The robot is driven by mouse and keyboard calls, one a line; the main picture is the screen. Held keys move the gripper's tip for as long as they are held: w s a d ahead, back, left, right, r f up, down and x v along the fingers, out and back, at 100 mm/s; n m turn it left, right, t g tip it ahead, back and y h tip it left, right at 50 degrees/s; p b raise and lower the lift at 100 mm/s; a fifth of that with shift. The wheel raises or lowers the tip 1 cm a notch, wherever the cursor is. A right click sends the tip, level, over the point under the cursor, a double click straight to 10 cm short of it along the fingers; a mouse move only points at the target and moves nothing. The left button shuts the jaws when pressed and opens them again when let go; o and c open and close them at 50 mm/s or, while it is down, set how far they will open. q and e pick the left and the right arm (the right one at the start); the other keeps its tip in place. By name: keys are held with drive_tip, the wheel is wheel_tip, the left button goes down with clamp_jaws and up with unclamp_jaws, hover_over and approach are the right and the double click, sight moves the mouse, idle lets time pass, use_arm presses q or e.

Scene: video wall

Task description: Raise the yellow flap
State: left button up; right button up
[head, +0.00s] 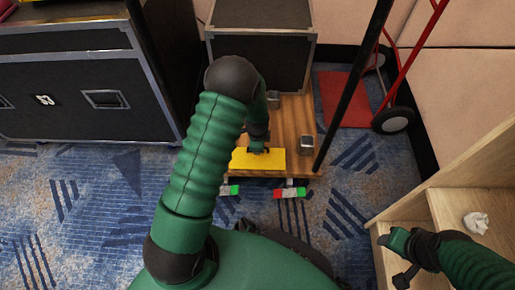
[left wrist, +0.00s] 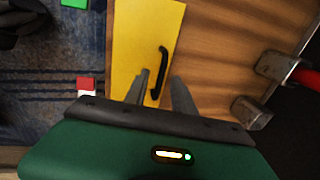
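The yellow flap (head: 270,161) lies at the front edge of a wooden board (head: 296,120) in the head view. In the left wrist view the yellow flap (left wrist: 138,35) carries a black bar handle (left wrist: 163,60). My left gripper (left wrist: 160,74) is open, with its two grey fingers apart on either side of the handle's near end. I cannot tell whether they touch it. In the head view my left gripper (head: 257,148) is over the flap, partly hidden by its own arm. My right gripper (head: 398,258) is at the lower right, far from the flap; its fingers are unclear.
A black case (head: 262,62) stands behind the board, and a larger one (head: 85,100) at left. A black pole (head: 352,90) rises right of the board. A red hand truck (head: 415,55) stands behind. A wooden shelf (head: 445,205) with crumpled paper (head: 476,222) is near my right arm.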

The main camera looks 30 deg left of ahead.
use_arm(q)
clamp_jaws()
idle(1.4)
